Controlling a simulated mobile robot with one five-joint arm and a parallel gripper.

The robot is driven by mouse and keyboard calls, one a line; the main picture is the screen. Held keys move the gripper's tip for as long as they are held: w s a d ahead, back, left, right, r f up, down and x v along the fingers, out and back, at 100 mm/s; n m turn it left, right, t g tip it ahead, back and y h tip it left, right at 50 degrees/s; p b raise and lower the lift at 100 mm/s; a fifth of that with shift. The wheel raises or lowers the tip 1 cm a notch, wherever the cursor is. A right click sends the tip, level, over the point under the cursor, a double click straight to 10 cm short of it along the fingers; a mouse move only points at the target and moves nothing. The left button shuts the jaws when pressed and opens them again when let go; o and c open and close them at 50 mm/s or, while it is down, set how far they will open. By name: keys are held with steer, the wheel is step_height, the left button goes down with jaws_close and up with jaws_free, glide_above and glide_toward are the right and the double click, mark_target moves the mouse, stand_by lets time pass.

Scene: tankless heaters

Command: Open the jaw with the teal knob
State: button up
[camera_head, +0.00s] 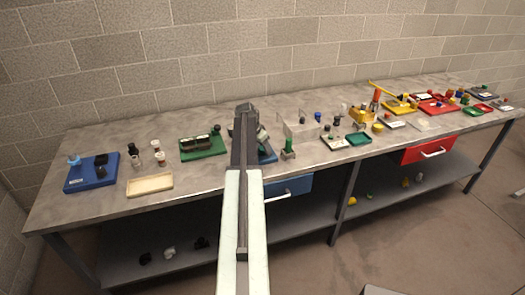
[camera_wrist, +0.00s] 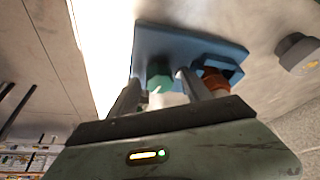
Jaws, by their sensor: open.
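My gripper (camera_wrist: 159,80) is open, with its two grey fingers spread. In the wrist view a blue fixture (camera_wrist: 175,42) lies beyond the fingertips. A dark teal-green knob (camera_wrist: 158,70) shows in the gap between the fingers, with a whitish part below it; I cannot tell whether the fingers touch it. An orange-brown round part (camera_wrist: 214,82) sits beside the right finger. In the head view my arm hides most of a blue fixture (camera_head: 268,156) at mid-bench. Another blue fixture (camera_head: 84,183) at the far left carries a light teal-blue knob (camera_head: 74,160) and a dark block.
The long grey bench (camera_head: 105,210) carries a green tray (camera_head: 204,154) and a cream tray (camera_head: 150,185) left of my arm. A clear box (camera_head: 300,131) and a green-topped post (camera_head: 288,147) stand to its right. A grey round part (camera_wrist: 297,50) is right in the wrist view.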

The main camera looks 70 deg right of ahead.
jaws_close()
steer(key=shift+d+r, duration=0.1)
steer(key=shift+d, duration=0.1)
steer(key=shift+a+n, duration=0.25)
steer(key=shift+n, duration=0.05)
steer(key=shift+s+a+n+t, duration=0.1)
steer(key=shift+n+t, duration=0.5)
steer(key=shift+n, duration=0.6)
steer(key=n+t, duration=0.1)
steer(key=n, duration=0.2)
steer(key=n+t, duration=0.1)
steer(key=n, duration=0.2)
steer(key=shift+s, duration=0.15)
steer(key=n+t, duration=0.1)
steer(key=n, duration=0.2)
steer(key=n+t+y, duration=0.1)
steer(key=n, duration=0.1)
steer(key=shift+s+d+n, duration=0.1)
steer(key=shift+d+n, duration=0.1)
steer(key=shift+n, duration=0.2)
steer(key=n+y, duration=0.1)
steer(key=n, duration=0.1)
steer(key=n+y, duration=0.1)
steer(key=n, duration=0.2)
steer(key=shift+d+t, duration=0.1)
steer(key=shift+t, duration=0.3)
steer(key=shift+s, duration=0.1)
